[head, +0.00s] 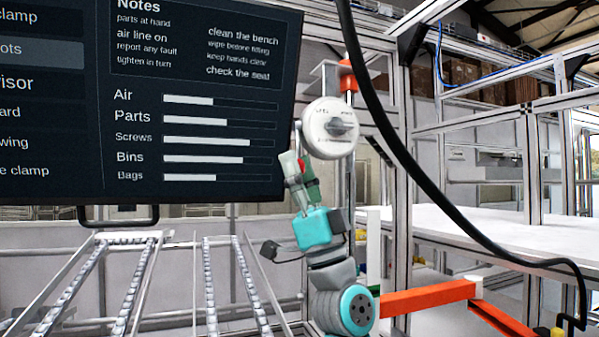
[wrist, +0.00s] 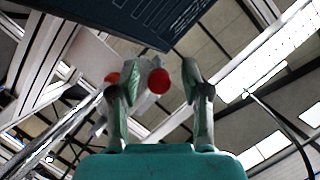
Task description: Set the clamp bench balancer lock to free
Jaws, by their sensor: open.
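The balancer (head: 318,141) is a round white drum with a grey knob on its face and small print that I cannot read. A thin pale lever (head: 298,138) shows at its left edge, and a red tip (head: 302,164) shows below it. My gripper (head: 300,165) points up just below and left of the drum, with its green fingers around the red tip. In the wrist view, the open fingers (wrist: 158,82) stand either side of a red ball (wrist: 159,81). Whether they touch it I cannot tell. A second red part (wrist: 111,78) shows behind the left finger.
A large dark screen (head: 200,150) is close on the left. A black cable (head: 385,130) hangs on the right. Sloped roller racks (head: 225,280) stand below left. An orange-red bar (head: 428,298) lies low on the right, by a white shelf (head: 480,232).

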